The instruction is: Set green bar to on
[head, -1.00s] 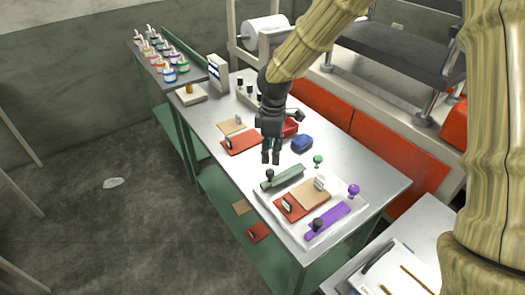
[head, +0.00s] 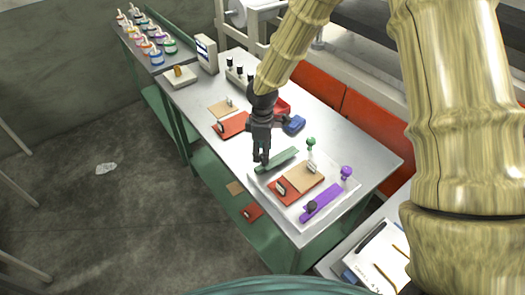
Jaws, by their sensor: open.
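The green bar (head: 283,158) is a slot plate on a white panel (head: 262,186) near the table's front. In the head view it runs from lower left to upper right. A green round-topped indicator (head: 311,142) stands just past its right end. My gripper (head: 261,160) points down over the bar's left end with its jaws open. The bar's black knob, which showed at that end earlier, is now hidden by or merged with the dark fingers. I cannot tell whether they touch it.
A purple bar (head: 325,200) with a black knob (head: 311,207) and a purple indicator (head: 346,172) share the panel. Between the bars lie a red plate (head: 283,190) and a tan plate (head: 304,178). A blue block (head: 294,125) sits behind the gripper.

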